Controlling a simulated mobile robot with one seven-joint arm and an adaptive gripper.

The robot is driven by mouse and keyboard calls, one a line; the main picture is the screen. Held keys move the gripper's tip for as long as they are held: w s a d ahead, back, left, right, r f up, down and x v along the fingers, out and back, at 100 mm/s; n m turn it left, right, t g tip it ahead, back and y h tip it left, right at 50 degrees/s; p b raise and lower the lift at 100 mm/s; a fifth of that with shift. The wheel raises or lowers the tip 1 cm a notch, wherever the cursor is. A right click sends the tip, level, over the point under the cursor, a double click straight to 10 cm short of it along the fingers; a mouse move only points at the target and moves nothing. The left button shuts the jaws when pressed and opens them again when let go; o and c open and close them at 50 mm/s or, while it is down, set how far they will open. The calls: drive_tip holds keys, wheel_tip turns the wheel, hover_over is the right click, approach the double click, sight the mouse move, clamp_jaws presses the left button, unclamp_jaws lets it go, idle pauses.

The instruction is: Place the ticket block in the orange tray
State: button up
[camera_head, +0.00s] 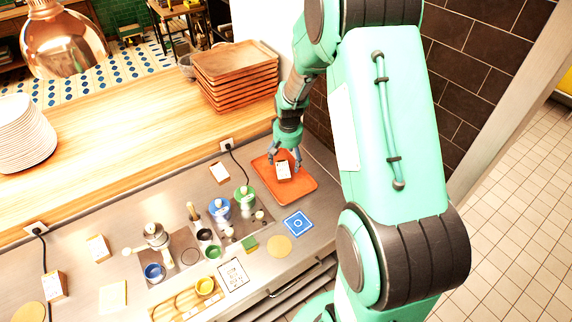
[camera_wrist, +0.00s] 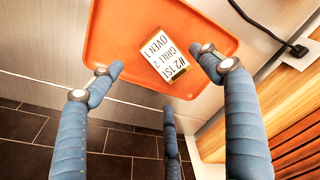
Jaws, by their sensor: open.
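The orange tray (camera_head: 303,187) lies on the steel counter at the right end. Whether the block rests fully on the tray floor is hard to tell.
Stacked wooden trays (camera_head: 235,75) stand on the wooden shelf behind. A similar white-faced block (camera_head: 219,172) stands left of the tray. A blue square (camera_head: 298,223) and several small pots, such as the blue one (camera_head: 220,210), lie on the counter. A wall is close at right.

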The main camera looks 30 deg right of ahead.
drive_tip(key=r, duration=0.4)
drive_tip(key=shift+s+a+r, duration=0.1)
drive_tip(key=shift+s+r, duration=0.1)
drive_tip(key=shift+s, duration=0.15)
idle(0.3)
drive_tip(key=s+a+r+n+t, duration=0.1)
drive_tip(key=s+a+r, duration=0.4)
drive_tip(key=r, duration=0.5)
drive_tip(key=s+a+r+n+t, duration=0.1)
drive_tip(key=s+a+r, duration=0.3)
drive_tip(key=a+r, duration=0.5)
drive_tip(key=s+a+r, duration=0.3)
drive_tip(key=s, duration=0.4)
drive_tip(key=s+a+r+n+t, duration=0.1)
drive_tip(key=s+a+r, duration=0.2)
drive_tip(key=s, duration=0.4)
drive_tip(key=s+a+r+n+t, duration=0.1)
drive_tip(key=s+a+r, duration=0.2)
drive_tip(key=s, duration=0.3)
drive_tip(key=shift+s+a+r+y, duration=0.15)
drive_tip(key=shift+s+r+y, duration=0.15)
drive_tip(key=shift+s+r, duration=0.15)
